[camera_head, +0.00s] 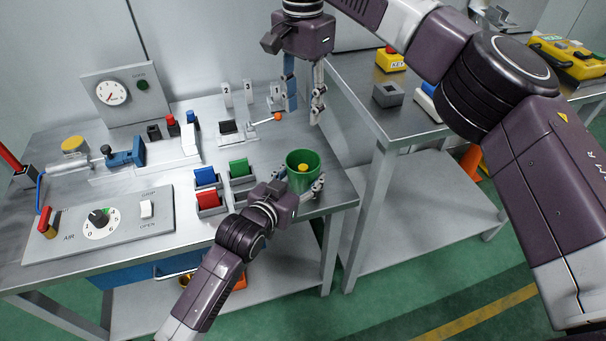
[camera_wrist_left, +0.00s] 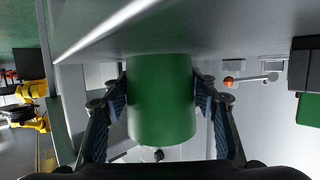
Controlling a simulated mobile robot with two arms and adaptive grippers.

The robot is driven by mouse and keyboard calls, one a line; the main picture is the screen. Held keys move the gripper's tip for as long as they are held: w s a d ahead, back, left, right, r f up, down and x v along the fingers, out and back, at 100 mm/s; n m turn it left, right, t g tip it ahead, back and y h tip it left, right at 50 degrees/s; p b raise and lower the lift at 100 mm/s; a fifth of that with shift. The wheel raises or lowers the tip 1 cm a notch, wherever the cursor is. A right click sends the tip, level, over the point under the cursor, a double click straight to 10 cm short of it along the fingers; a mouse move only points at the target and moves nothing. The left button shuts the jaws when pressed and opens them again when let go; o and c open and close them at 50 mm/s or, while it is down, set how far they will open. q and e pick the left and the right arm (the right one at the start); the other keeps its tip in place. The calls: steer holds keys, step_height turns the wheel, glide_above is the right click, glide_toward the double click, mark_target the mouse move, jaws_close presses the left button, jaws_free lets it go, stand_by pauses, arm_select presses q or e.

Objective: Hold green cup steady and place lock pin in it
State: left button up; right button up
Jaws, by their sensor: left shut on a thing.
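The green cup (camera_head: 297,158) stands upright near the right edge of the left table. My left gripper (camera_head: 303,187) is shut on the cup, one finger on each side, and the cup fills the space between the fingers in the left wrist view (camera_wrist_left: 160,100). A small yellow piece (camera_head: 303,168) shows inside the cup; it may be the lock pin, but its shape is mostly hidden. My right gripper (camera_head: 304,108) hangs above and behind the cup, fingers pointing down. Its fingers are apart with nothing seen between them.
Blue, red and green blocks sit in small trays (camera_head: 209,210) left of the cup. A lever with an orange knob (camera_head: 278,117) and numbered plates stand behind, close to my right gripper. An air panel (camera_head: 97,224) fills the table's front left. A second table (camera_head: 397,128) stands right.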

arm_select(q)
steer(key=o, duration=1.2)
steer(key=shift+s, duration=0.1)
steer(key=v, duration=1.2)
